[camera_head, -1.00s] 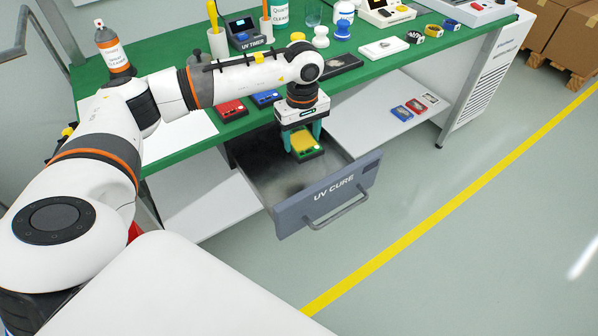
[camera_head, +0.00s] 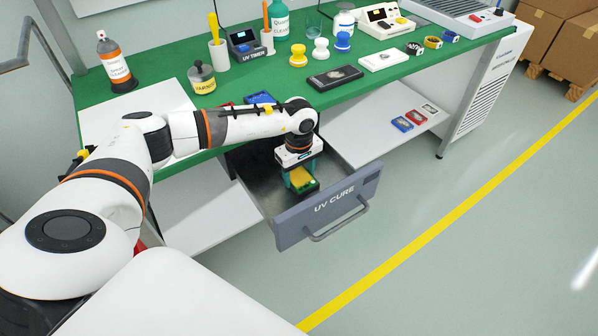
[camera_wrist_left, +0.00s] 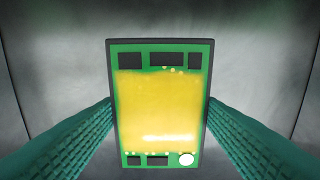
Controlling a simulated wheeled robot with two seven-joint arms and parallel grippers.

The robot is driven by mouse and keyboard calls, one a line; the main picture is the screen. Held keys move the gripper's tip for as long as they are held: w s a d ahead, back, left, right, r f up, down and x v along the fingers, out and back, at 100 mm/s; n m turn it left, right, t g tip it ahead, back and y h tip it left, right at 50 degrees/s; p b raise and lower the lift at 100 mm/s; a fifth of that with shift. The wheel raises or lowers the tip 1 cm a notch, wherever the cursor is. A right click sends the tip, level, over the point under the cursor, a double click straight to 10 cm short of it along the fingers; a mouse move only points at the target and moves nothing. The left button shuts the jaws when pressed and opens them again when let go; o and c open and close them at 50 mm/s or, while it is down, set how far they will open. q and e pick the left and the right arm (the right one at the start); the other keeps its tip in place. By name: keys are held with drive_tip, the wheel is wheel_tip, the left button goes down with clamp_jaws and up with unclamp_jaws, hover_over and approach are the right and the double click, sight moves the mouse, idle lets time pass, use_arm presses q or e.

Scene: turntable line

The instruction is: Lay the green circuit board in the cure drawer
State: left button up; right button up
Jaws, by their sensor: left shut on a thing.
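The green circuit board (camera_head: 303,181) has a glossy yellow coating across its middle and dark parts along its ends. My left gripper (camera_head: 301,176) is shut on it, inside the open UV CURE drawer (camera_head: 325,207). In the left wrist view the board (camera_wrist_left: 160,110) sits flat between the two teal fingers, with the grey drawer floor behind it. I cannot tell whether the board touches the drawer floor. The drawer's grey front and handle face the aisle. My right gripper is not in view.
The green bench (camera_head: 225,105) above the drawer holds a varnish jar (camera_head: 202,79), a UV timer (camera_head: 246,42) and a blue board (camera_head: 259,98). A lower shelf (camera_head: 385,140) carries red and blue boards (camera_head: 408,121). The floor in front is clear.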

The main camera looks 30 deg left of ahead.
sight(299, 177)
use_arm(q)
drive_tip(key=shift+f, duration=0.1)
drive_tip(key=o, duration=1)
drive_tip(key=shift+r, duration=0.5)
wheel_tip(299, 177, up, 11)
drive_tip(key=shift+r+b, duration=0.2)
drive_tip(key=shift+b, duration=0.1)
